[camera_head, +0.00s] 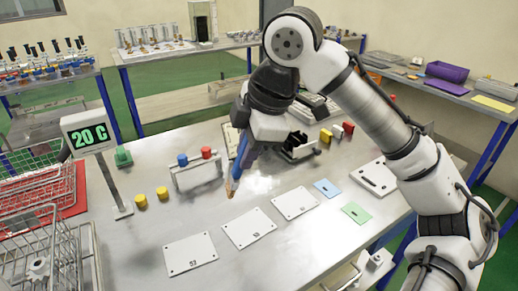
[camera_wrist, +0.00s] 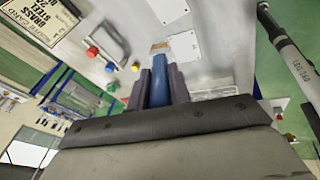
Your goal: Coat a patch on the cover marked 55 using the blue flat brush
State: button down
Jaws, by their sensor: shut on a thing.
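My gripper (camera_head: 243,150) is shut on the blue flat brush (camera_head: 238,164) and holds it above the table, bristles down. In the wrist view the brush (camera_wrist: 160,88) stands between the two fingers. Its pale tip in the head view is left of and above the white covers. Three white covers lie in a slanting row: the front one (camera_head: 190,254) reads 53, the middle one (camera_head: 249,228) and the rear one (camera_head: 294,203) carry marks too small to read. I cannot tell which is 55. Two white plates also show in the wrist view, one at the top (camera_wrist: 169,9).
A stand with red and blue knobs (camera_head: 198,172) and two yellow knobs (camera_head: 162,193) are to the left. A display post (camera_head: 90,136) and wire baskets (camera_head: 36,262) stand further left. A blue card (camera_head: 327,188) and green card (camera_head: 356,212) lie right of the covers.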

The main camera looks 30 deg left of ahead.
notch_tip(320, 180, down, 5)
jog(key=b, duration=0.5)
jog(key=shift+s, duration=0.1)
jog(key=shift+r, duration=0.15)
